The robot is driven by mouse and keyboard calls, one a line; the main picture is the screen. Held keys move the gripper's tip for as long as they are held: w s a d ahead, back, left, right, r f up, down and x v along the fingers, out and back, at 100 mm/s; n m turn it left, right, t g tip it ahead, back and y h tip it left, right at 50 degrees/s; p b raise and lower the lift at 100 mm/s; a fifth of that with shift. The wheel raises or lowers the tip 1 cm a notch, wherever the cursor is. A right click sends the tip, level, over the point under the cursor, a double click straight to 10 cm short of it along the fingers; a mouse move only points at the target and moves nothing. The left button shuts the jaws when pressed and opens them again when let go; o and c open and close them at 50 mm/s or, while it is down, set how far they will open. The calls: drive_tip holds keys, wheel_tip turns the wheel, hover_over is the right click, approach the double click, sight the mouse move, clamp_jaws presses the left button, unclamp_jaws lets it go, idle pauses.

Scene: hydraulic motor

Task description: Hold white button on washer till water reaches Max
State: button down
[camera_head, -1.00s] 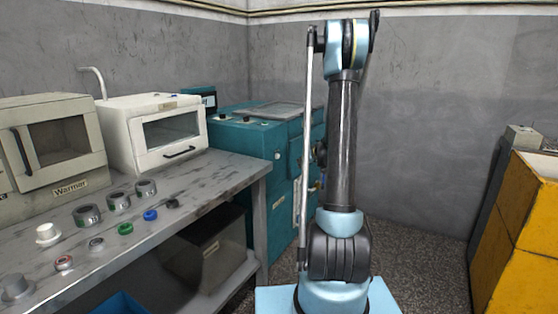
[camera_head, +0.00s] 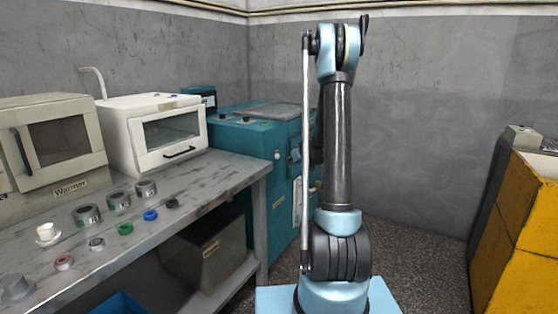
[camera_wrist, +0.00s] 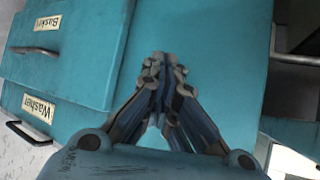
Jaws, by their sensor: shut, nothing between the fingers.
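The washer is a teal machine (camera_head: 262,138) behind the end of the bench in the head view. A small white round button (camera_head: 277,155) shows on its front, left of my arm. In the wrist view, the teal surface carries a "Washer" label (camera_wrist: 38,108) and a "Basket" label (camera_wrist: 47,23). My gripper (camera_wrist: 160,62) is shut and empty in front of a plain teal panel. The button does not show in the wrist view. In the head view my arm hides part of the washer's right side. I cannot make out a water level or Max mark.
The bench (camera_head: 208,180) at left holds a white oven-like box (camera_head: 150,108), a warmer (camera_head: 50,140), several metal rings and coloured small parts. A yellow cabinet (camera_head: 525,235) stands at right. The floor (camera_head: 420,255) between is open.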

sight(278, 156)
drive_tip(key=shift+w+a, duration=0.5)
drive_tip(key=shift+a, duration=0.15)
drive_tip(key=shift+w+a, duration=0.45)
drive_tip(key=shift+a, duration=0.2)
idle(0.6)
drive_tip(key=shift+w+a, duration=0.25)
drive_tip(key=shift+a, duration=0.05)
drive_tip(key=shift+w+a, duration=0.2)
drive_tip(key=shift+a, duration=0.15)
idle(5.5)
